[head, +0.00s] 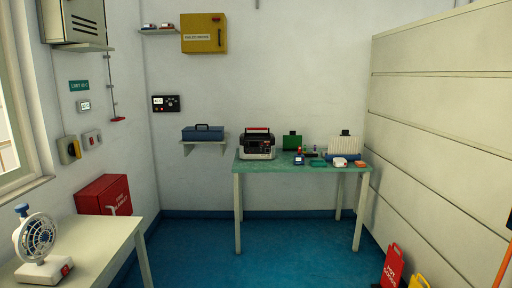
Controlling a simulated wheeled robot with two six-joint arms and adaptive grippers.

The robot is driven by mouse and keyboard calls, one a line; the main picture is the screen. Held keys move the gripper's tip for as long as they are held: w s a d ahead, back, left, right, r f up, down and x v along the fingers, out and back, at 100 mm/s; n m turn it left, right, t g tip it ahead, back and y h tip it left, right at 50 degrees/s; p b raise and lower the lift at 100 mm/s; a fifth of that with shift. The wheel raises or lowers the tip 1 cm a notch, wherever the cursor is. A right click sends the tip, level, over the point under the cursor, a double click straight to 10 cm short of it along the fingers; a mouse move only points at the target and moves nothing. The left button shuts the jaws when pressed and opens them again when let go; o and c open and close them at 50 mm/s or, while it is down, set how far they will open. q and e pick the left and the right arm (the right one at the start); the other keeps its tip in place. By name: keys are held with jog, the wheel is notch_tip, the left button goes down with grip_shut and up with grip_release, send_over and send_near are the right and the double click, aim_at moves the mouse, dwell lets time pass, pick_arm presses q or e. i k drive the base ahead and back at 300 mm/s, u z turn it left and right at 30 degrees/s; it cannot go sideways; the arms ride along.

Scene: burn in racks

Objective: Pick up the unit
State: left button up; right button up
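The frames do not show which object is the unit. A green-topped table (300,168) stands against the back wall. On it sits a black and grey device with a red handle (258,145). To its right are a dark green box (292,142), a small blue item (299,159), a white ribbed panel (343,146), a white and red item (340,162) and an orange item (361,164). Neither of my grippers is in the head view.
A pale table (105,240) at the front left carries a white fan (37,240). A red box (104,195) is behind it. A blue toolbox (203,132) rests on a wall shelf. Red (392,266) and yellow floor signs (418,282) stand at the lower right. The blue floor between is clear.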

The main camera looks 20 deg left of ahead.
aim_at(251, 148)
jog(key=z, duration=0.05)
jog(key=i, duration=2.15)
jog(key=u, duration=0.35)
jog(key=i, duration=2.25)
jog(key=u, duration=0.3)
